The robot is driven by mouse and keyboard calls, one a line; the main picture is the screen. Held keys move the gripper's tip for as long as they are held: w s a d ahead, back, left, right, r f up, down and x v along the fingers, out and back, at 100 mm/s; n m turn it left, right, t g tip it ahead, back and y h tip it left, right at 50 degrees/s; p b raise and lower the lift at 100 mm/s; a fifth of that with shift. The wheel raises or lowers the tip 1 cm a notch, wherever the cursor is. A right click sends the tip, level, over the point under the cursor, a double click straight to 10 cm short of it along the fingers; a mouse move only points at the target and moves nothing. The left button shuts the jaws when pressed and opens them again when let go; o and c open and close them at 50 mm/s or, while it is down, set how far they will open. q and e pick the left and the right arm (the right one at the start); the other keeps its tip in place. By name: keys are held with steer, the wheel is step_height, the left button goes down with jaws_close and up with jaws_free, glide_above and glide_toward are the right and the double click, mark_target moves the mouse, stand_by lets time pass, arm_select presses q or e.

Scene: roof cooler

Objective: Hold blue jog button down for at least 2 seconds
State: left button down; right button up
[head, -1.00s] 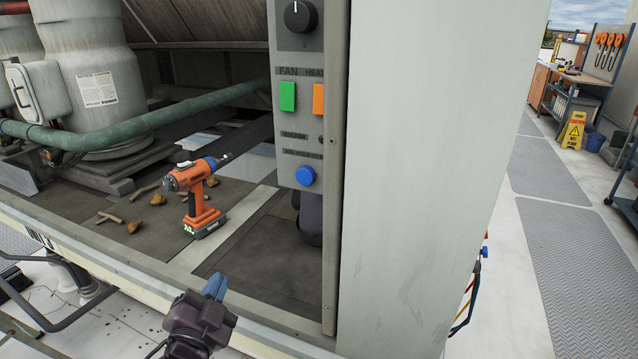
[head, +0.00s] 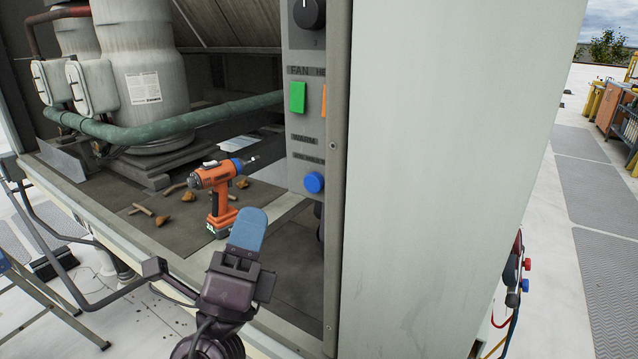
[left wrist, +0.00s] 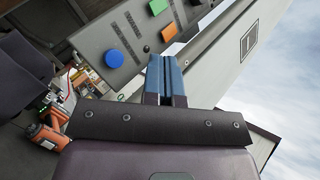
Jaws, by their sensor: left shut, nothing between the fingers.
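The blue jog button (head: 314,182) is round and sits at the bottom of the grey control panel (head: 303,150). It also shows in the left wrist view (left wrist: 114,58), left of the fingertips. My left gripper (head: 248,228) is shut and empty, its blue fingers pointing up. In the head view it is below and left of the button, and apart from it. The left wrist view shows the two fingers (left wrist: 166,78) side by side with nothing between them. My right gripper is not in view.
Above the button are a green switch (head: 297,97), an orange switch (head: 322,102) and a black knob (head: 309,13). An orange drill (head: 219,195) stands on the deck left of the panel, near small debris. A large pale cabinet side (head: 440,150) rises right of the panel.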

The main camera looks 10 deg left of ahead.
mark_target(314, 183)
arm_select(q)
steer(key=shift+m, duration=0.3)
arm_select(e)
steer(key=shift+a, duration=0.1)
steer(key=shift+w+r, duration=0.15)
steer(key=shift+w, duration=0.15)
arm_select(q)
steer(key=w+d, duration=0.3)
steer(key=w, duration=0.5)
steer(key=shift+w, duration=0.15)
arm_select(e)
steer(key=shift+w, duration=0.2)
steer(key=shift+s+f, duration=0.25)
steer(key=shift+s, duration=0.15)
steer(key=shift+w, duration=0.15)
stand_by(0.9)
